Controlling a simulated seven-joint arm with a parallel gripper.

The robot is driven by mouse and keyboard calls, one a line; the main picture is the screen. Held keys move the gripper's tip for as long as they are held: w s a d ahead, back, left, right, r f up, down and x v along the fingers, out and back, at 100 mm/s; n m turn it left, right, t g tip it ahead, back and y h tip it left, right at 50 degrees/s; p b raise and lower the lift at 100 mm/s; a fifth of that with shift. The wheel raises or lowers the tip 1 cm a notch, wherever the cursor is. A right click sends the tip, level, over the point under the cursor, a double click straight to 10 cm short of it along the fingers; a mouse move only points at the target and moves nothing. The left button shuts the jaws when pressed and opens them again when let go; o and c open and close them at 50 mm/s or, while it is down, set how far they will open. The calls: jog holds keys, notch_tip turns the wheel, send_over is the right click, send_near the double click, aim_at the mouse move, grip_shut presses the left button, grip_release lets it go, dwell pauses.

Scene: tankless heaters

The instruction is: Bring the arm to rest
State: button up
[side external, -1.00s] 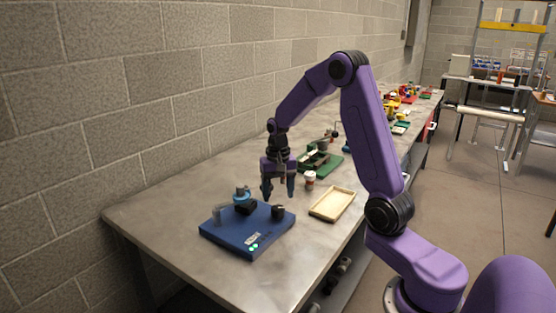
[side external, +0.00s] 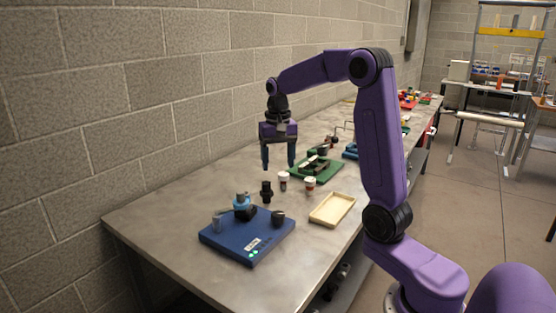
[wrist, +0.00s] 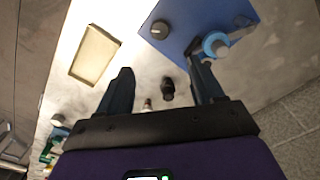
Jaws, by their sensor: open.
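My gripper (side external: 278,158) is purple with dark fingers. It is open and empty, raised above the metal table (side external: 180,210), over the area behind the blue board. In the wrist view, its two fingers (wrist: 160,88) stand wide apart, with bare table and small items visible between and below them. My purple arm reaches from the right side of the picture over the table.
The blue board (side external: 235,247) carries a light-blue ringed fitting (side external: 243,203) and a dark knob (side external: 278,216). A black fitting (side external: 266,191) stands behind it, near two small jars (side external: 310,184). A beige tray (side external: 332,209) and green board (side external: 318,170) lie nearby. A block wall (side external: 120,110) borders the table.

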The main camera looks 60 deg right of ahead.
jog(key=shift+a, duration=0.1)
jog(key=s+a+f+n, duration=0.1)
jog(key=s+a+n, duration=0.4)
jog(key=a, duration=0.3)
jog(key=s+a+f+n, duration=0.1)
jog(key=s+a+n, duration=0.3)
jog(key=a, duration=0.4)
jog(key=s+a+f+n, duration=0.2)
jog(key=s+n, duration=0.3)
jog(key=s, duration=0.5)
jog(key=s+a+f+n, duration=0.1)
jog(key=s+a+n, duration=0.1)
jog(key=s+n, duration=0.4)
jog(key=s, duration=0.3)
jog(key=shift+s+f+n, duration=0.3)
jog(key=shift+s+f, duration=0.05)
jog(key=shift+f, duration=0.05)
